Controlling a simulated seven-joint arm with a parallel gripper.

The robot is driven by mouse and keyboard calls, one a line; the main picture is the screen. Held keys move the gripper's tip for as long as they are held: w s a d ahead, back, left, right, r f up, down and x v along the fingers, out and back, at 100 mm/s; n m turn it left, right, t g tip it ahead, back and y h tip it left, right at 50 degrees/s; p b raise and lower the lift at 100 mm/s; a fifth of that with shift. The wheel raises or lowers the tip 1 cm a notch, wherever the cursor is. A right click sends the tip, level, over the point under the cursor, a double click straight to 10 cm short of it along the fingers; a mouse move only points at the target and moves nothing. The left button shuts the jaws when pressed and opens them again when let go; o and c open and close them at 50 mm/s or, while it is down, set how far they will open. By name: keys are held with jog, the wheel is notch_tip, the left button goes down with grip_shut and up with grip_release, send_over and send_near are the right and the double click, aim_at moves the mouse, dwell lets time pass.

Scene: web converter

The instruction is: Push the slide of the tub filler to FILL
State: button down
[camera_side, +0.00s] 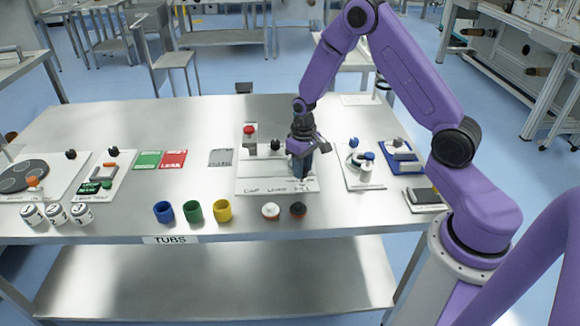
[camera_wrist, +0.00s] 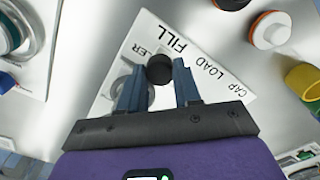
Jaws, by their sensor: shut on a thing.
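The tub filler is a white panel (camera_side: 250,184) lettered CAP, LOAD, FILL along its front edge; its lettered plate also shows in the wrist view (camera_wrist: 222,88). My gripper (camera_side: 301,176) is over the right end of the panel, behind the FILL lettering. In the wrist view, my gripper (camera_wrist: 157,84) has its two blue-grey fingers on either side of a round black knob (camera_wrist: 160,68), shut on it. This knob, which looks like the slide's, is near the FILL word. In the side view my gripper hides it. The slide's track is mostly hidden.
A red-topped button (camera_side: 249,129) and another black knob (camera_side: 275,145) stand at the panel's back. White (camera_side: 270,210) and black (camera_side: 298,209) caps and blue, green and yellow tubs (camera_side: 222,210) stand in front. A white device (camera_side: 361,165) stands close on the right.

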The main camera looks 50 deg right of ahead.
jog(key=shift+s+d, duration=0.25)
jog(key=c, duration=0.8)
grip_release()
jog(key=shift+w+a+r, duration=0.1)
jog(key=shift+r, duration=0.6)
notch_tip(320, 180, up, 16)
jog(key=shift+r, duration=0.1)
